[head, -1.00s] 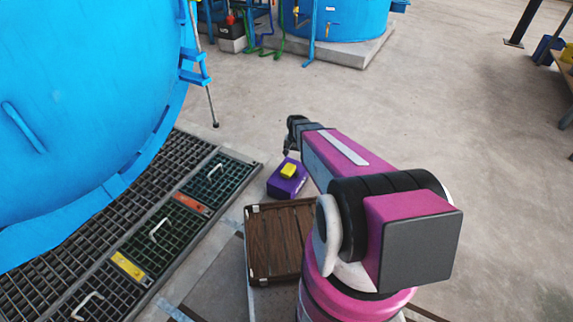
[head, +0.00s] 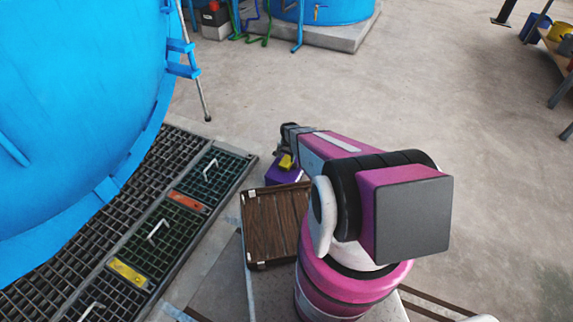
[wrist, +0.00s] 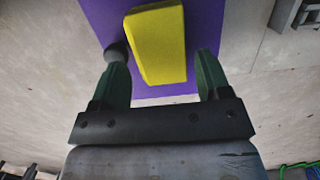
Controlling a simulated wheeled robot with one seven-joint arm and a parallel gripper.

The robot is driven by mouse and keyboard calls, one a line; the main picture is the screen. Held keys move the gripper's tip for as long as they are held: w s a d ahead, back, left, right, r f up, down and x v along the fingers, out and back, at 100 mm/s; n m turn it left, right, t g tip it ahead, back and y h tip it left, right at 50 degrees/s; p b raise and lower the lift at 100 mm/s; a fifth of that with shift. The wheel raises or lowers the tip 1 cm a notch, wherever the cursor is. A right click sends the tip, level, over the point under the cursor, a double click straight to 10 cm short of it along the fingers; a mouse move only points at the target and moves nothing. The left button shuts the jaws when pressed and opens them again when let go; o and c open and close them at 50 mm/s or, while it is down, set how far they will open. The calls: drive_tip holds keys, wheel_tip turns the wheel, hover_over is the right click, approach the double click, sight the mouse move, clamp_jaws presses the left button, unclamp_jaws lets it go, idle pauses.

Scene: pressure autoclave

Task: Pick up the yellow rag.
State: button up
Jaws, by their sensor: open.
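The yellow rag (head: 286,161) lies on top of a purple box (head: 280,176), beyond the wooden tray. In the wrist view the rag (wrist: 158,42) is a thick yellow block shape on the purple surface (wrist: 105,14). My gripper (wrist: 160,62) is open, with one green finger on each side of the rag's near end. Gaps show between the fingers and the rag. In the head view my gripper (head: 287,146) is at the rag, and my arm hides part of the box.
A brown wooden tray (head: 272,228) sits between my base and the purple box. A large blue vessel (head: 75,90) and floor grating (head: 140,240) are on the left. Open concrete floor (head: 430,110) lies to the right. A bench (head: 560,48) stands at the far right.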

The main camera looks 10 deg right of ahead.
sight(287, 161)
drive_tip(key=shift+s+f, duration=0.15)
drive_tip(key=shift+f, duration=2.35)
drive_tip(key=c, duration=0.6)
drive_tip(key=shift+o, duration=0.2)
wheel_tip(287, 161, up, 5)
drive_tip(key=shift+s+f, duration=0.15)
drive_tip(key=s+a+r, duration=0.6)
drive_tip(key=a, duration=0.3)
drive_tip(key=shift+s+a+r, duration=0.15)
drive_tip(key=shift+s+r, duration=0.1)
drive_tip(key=shift+s, duration=0.15)
